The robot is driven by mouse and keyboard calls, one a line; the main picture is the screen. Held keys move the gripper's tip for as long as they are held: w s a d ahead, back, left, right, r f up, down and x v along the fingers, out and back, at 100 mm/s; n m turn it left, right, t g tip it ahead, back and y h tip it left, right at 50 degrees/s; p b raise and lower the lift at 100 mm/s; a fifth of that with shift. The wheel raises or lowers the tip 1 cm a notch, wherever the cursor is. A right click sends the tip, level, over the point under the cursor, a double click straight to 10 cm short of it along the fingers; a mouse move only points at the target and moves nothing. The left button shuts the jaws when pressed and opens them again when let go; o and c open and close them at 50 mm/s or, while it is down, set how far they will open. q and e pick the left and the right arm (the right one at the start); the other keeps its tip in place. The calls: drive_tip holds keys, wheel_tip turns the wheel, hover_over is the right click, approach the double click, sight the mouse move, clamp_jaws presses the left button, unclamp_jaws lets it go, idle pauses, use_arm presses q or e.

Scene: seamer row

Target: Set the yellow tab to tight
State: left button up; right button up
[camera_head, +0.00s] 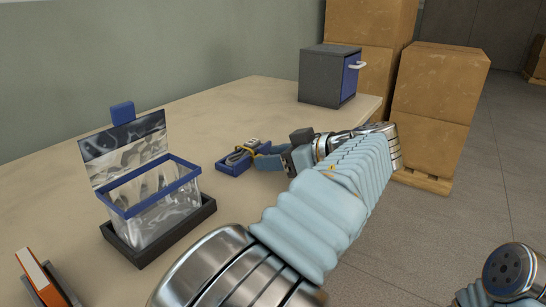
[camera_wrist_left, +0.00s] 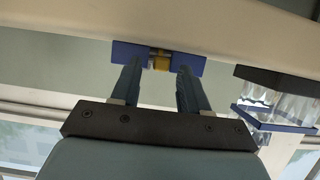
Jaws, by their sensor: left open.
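The yellow tab (camera_wrist_left: 161,63) sits on a small blue block (camera_wrist_left: 126,51) in the left wrist view, between the tips of my left gripper (camera_wrist_left: 157,72). The fingers are open on either side of it, and I cannot tell whether either touches it. In the head view the blue block (camera_head: 228,169) lies on the table with a grey part (camera_head: 251,143) and a thin yellow piece (camera_head: 238,153) on it. My left gripper (camera_head: 264,155) reaches it from the right, its fingers partly hiding it. My right gripper is out of view.
A clear box with a blue rim (camera_head: 152,208) and raised lid stands in a dark tray (camera_head: 203,213). An orange item (camera_head: 37,276) is at the lower left. A grey cabinet with a blue door (camera_head: 329,76) stands at the back. Cardboard boxes (camera_head: 437,87) stand beyond the table (camera_head: 245,97).

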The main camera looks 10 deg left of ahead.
use_arm(q)
drive_tip(key=shift+a+f, duration=0.1)
drive_tip(key=shift+a, duration=0.1)
clamp_jaws()
idle(0.3)
